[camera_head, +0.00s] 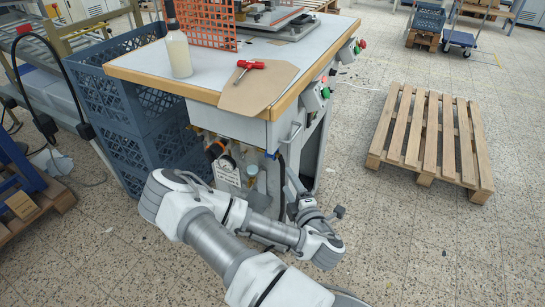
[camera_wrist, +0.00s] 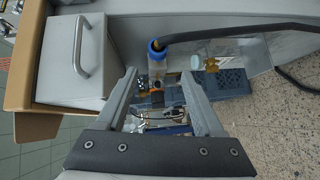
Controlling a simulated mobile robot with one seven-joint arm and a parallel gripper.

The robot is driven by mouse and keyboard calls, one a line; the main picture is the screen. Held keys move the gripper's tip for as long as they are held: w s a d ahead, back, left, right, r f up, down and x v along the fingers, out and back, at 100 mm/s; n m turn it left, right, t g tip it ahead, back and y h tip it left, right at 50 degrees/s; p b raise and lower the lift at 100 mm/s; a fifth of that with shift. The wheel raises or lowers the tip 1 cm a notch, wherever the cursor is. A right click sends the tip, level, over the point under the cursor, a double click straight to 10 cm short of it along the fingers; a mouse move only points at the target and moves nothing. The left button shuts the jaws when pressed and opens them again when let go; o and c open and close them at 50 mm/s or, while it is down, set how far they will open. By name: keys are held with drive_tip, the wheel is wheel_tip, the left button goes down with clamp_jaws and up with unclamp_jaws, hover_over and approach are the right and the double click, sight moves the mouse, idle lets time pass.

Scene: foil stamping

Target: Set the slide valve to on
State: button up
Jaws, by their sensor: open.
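Under the workbench (camera_head: 160,78), on its front side, is a cluster of air fittings with a round gauge (camera_head: 224,165).
A grey drawer box with a handle (camera_wrist: 82,48) is close on the left of the wrist view. A dark hose (camera_wrist: 235,33) crosses on the right. Blue crates (camera_head: 135,110) stand left of the bench. A wooden pallet (camera_head: 425,140) lies to the right, with open floor around it.

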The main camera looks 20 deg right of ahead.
sight(274, 157)
drive_tip(key=w+b, duration=0.2)
drive_tip(key=w, duration=0.3)
drive_tip(key=w+d+f+b, duration=0.1)
drive_tip(key=w+b, duration=0.1)
drive_tip(key=w, duration=0.3)
drive_tip(key=w+b, duration=0.2)
drive_tip(key=w, duration=0.3)
drive_tip(key=shift+w+d+f, duration=0.1)
drive_tip(key=shift+d+f, duration=0.05)
drive_tip(key=shift+d, duration=0.25)
clamp_jaws()
